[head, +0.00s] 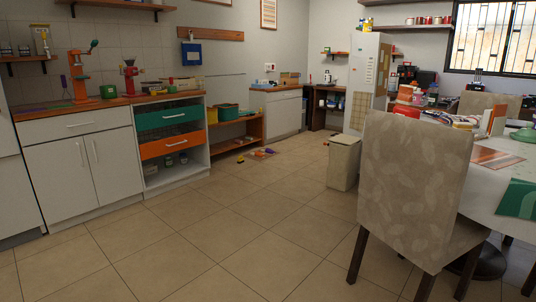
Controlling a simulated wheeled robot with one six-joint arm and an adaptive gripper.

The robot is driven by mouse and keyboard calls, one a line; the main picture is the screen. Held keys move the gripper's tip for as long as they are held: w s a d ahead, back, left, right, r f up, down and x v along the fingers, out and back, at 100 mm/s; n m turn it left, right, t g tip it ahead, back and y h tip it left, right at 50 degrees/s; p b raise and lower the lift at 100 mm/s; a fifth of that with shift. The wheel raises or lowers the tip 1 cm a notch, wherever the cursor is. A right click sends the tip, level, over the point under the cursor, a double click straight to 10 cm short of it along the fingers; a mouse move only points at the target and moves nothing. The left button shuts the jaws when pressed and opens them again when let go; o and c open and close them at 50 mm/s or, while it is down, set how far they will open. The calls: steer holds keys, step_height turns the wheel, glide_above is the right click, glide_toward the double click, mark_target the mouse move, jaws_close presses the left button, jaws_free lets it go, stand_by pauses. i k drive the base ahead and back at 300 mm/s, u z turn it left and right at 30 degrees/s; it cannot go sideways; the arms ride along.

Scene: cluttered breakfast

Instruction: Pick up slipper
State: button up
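I cannot make out a slipper for certain in the head view. A small cluster of coloured items (263,153) lies on the tiled floor in front of the low orange shelf. They are too small to tell apart. A small yellow item (241,160) lies on the floor just left of them. My gripper is not in view.
A patterned chair (415,180) stands at the dining table (470,160) on the right. A beige bin (343,163) stands behind it. White cabinets (85,170) and an open orange shelf unit (228,144) line the left wall. The middle floor is clear.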

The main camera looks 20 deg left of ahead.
mark_target(269, 151)
steer(key=u, duration=0.4)
steer(key=k, duration=0.5)
steer(key=u, duration=0.5)
steer(key=i, duration=3.15)
steer(key=z, duration=0.35)
steer(key=i, duration=6.55)
steer(key=u, duration=0.15)
